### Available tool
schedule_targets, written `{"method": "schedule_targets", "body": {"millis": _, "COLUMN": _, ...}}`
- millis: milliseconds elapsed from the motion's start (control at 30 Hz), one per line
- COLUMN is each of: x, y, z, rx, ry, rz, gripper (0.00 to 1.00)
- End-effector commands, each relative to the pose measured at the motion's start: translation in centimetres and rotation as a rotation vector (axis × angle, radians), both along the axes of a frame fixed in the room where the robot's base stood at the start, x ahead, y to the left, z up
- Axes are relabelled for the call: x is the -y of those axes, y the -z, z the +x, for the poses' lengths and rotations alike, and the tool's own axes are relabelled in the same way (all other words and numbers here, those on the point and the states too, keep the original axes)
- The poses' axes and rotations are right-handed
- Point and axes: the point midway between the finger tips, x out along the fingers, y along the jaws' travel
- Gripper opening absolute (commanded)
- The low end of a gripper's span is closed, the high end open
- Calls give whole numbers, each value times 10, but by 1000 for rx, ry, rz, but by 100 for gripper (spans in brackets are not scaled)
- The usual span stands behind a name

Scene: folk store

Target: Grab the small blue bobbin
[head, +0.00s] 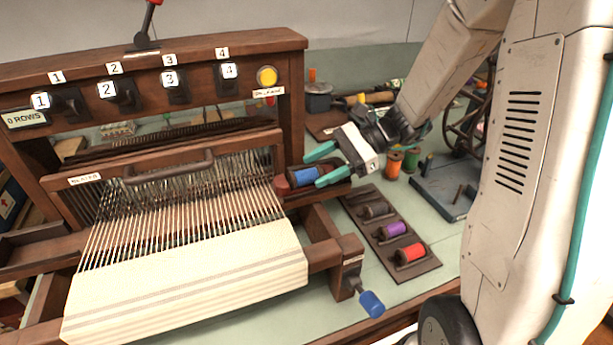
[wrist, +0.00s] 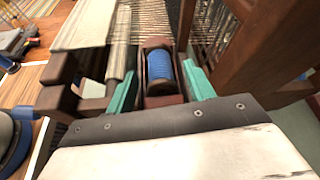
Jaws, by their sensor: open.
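The small blue bobbin (head: 305,176) lies in a dark wooden holder (head: 334,189) at the right side of the loom in the head view. In the wrist view the blue bobbin (wrist: 160,70) sits in the reddish-brown holder, between and beyond my two teal fingers. My gripper (head: 320,166) is open, with its fingertips on either side of the bobbin in the picture. It also shows open in the wrist view (wrist: 160,92). I see no contact between fingers and bobbin. The bobbin's near end is partly hidden by the holder.
The wooden loom (head: 290,75) with threads and cream cloth (head: 190,280) stands left of the gripper. A rack (head: 385,240) with purple and red bobbins lies to the right. A blue-handled crank (head: 370,302) juts out in front. Orange and green spools (head: 393,165) stand behind.

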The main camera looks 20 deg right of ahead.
Motion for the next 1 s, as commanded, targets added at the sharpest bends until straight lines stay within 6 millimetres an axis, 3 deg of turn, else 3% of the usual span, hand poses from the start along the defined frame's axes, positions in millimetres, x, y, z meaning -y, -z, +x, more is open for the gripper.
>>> {"method": "schedule_targets", "body": {"millis": 67, "x": 0, "y": 0, "z": 0, "rx": 0, "ry": 0, "rz": 0, "gripper": 48}}
{"method": "schedule_targets", "body": {"millis": 200, "x": 0, "y": 0, "z": 0, "rx": 0, "ry": 0, "rz": 0, "gripper": 10}}
{"method": "schedule_targets", "body": {"millis": 667, "x": 1, "y": -1, "z": 0, "rx": 0, "ry": -1, "rz": -1, "gripper": 9}}
{"method": "schedule_targets", "body": {"millis": 767, "x": 1, "y": -6, "z": 0, "rx": 1, "ry": -1, "rz": -1, "gripper": 0}}
{"method": "schedule_targets", "body": {"millis": 1000, "x": -1, "y": -23, "z": 0, "rx": 3, "ry": -3, "rz": -2, "gripper": 0}}
